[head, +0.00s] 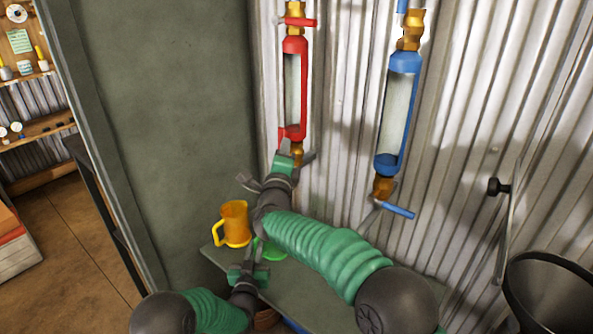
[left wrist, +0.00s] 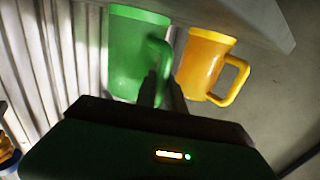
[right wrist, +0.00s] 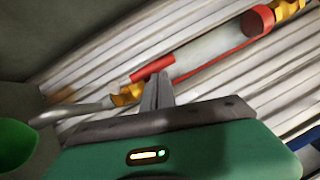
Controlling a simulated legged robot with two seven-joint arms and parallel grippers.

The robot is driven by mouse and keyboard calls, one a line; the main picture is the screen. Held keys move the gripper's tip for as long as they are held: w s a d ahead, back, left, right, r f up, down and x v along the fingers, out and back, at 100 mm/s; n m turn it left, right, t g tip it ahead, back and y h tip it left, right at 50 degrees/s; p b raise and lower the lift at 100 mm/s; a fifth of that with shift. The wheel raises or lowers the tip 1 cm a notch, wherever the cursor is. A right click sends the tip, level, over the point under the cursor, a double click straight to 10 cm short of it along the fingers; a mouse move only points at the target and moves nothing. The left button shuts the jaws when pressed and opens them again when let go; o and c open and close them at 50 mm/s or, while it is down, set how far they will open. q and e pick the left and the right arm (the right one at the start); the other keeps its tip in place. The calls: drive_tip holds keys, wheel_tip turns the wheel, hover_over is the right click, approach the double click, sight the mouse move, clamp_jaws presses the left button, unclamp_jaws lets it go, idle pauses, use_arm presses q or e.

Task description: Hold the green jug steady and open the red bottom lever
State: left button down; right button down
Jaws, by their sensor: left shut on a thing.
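The green jug (head: 270,251) is mostly hidden behind my right arm in the head view. It shows clearly in the left wrist view (left wrist: 133,58), and its rim is at the left edge of the right wrist view (right wrist: 15,143). My left gripper (left wrist: 160,88) is shut on the jug's handle. The red bottom lever (right wrist: 152,69) is at the lower end of the red-framed tube (head: 294,85), by a brass fitting and a grey spout (right wrist: 75,115). My right gripper (right wrist: 158,84) has its fingers together, with tips at the lever; contact is unclear.
An orange jug (head: 235,224) stands beside the green jug on a grey shelf (head: 310,295). A blue tube (head: 397,115) with a blue lever (head: 398,210) hangs to the right on the corrugated wall. A dark bin (head: 550,290) is at the lower right.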

idle(0.3)
drive_tip(key=d+r+v, duration=0.2)
drive_tip(key=v, duration=1)
drive_tip(key=shift+s+d+f, duration=0.3)
drive_tip(key=shift+s+d, duration=0.05)
drive_tip(key=shift+s, duration=0.35)
idle(0.4)
use_arm(q)
drive_tip(key=c, duration=1.3)
unclamp_jaws()
drive_tip(key=shift+c, duration=0.2)
